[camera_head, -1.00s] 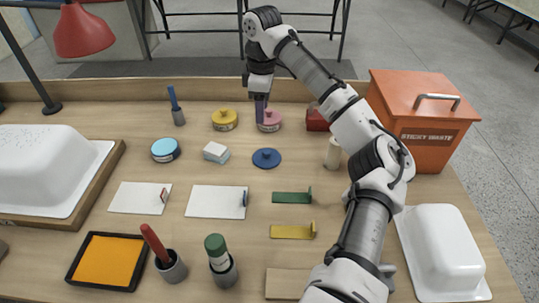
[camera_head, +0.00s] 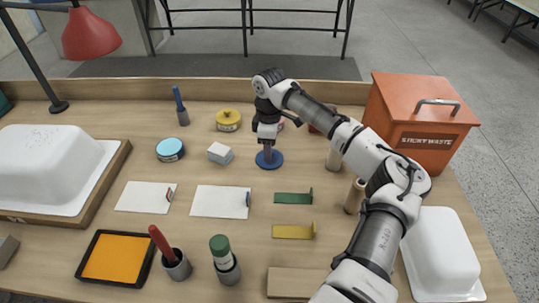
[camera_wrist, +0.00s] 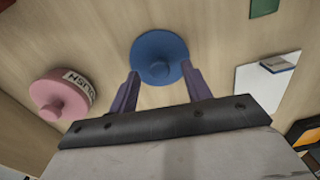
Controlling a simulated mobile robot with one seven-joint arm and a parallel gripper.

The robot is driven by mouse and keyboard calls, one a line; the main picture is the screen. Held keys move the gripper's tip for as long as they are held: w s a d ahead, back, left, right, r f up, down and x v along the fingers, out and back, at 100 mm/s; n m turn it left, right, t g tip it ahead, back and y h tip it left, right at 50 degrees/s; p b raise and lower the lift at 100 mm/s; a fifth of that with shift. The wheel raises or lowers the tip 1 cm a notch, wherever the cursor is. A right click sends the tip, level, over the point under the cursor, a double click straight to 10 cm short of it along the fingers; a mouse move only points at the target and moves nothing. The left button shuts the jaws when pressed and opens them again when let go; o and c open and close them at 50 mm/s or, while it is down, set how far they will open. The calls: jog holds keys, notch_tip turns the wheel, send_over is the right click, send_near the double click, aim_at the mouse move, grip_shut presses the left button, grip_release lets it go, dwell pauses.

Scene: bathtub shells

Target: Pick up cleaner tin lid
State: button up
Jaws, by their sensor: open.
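A round dark blue lid (camera_head: 274,164) with a knob lies flat on the table, right of the middle. It also shows in the wrist view (camera_wrist: 160,46), its knob between the fingers. My gripper (camera_head: 268,153) is open directly above the lid and hides part of it in the head view. In the wrist view, the purple fingertips (camera_wrist: 159,75) are apart on either side of the knob; I cannot tell whether they touch the lid. A round blue tin (camera_head: 170,150) with a light blue top stands to the left.
A pink tin (camera_wrist: 62,98) stands close by, mostly hidden behind my gripper in the head view. A yellow tin (camera_head: 228,120) and a white and pale-blue block (camera_head: 220,153) are to the left. Green (camera_head: 293,198) and yellow (camera_head: 293,232) strips lie in front. An orange waste box (camera_head: 420,120) stands right.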

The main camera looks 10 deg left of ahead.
jog(key=shift+f, duration=0.65)
grip_shut()
jog(key=shift+r, duration=0.15)
